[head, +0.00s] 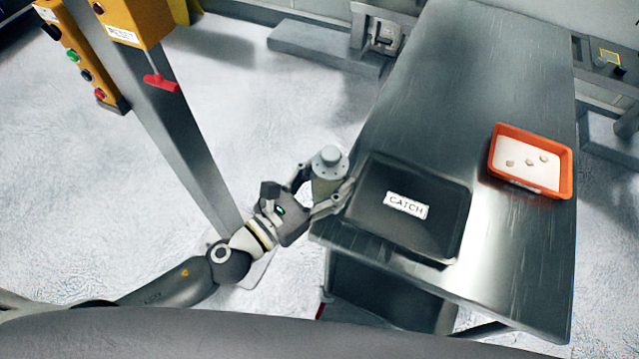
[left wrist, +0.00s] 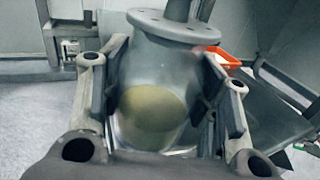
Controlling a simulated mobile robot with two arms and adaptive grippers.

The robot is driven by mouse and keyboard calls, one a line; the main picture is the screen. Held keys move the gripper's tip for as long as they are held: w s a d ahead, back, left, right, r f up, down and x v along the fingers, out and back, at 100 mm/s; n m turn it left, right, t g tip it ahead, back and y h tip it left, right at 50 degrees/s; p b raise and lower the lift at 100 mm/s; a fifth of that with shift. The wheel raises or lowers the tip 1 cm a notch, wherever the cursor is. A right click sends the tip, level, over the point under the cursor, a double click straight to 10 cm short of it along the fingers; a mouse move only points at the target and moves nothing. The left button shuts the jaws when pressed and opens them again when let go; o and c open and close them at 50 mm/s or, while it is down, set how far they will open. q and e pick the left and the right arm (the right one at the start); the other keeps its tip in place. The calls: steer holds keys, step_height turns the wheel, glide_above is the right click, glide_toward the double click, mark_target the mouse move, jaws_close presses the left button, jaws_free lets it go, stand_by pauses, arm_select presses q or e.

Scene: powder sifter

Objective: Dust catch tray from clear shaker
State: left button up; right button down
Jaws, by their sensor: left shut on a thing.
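The clear shaker (head: 327,170) has a grey lid with small holes and a knob on top. In the left wrist view the shaker (left wrist: 160,75) shows yellowish powder inside its see-through body. My left gripper (head: 328,190) is shut on the shaker, its fingers on either side of the body. The shaker is close to upright beside the left edge of the catch tray. The catch tray (head: 368,205) is black and shallow with a white CATCH label (head: 406,205). It lies near the front left of the steel table. No powder is visible in the tray. My right gripper is not in view.
The steel table (head: 455,95) is bare toward the back. An orange tray (head: 569,175) with a white bed and several small lumps stands at its right side. A grey post with a yellow button box (head: 135,20) and red handle (head: 160,82) stands left of my left arm.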

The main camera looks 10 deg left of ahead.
arm_select(q)
steer(key=shift+w+d+r+m+g+h, duration=0.15)
steer(key=shift+w+r+m+g+h, duration=0.05)
steer(key=shift+w+m+g+h, duration=0.1)
steer(key=shift+w, duration=0.1)
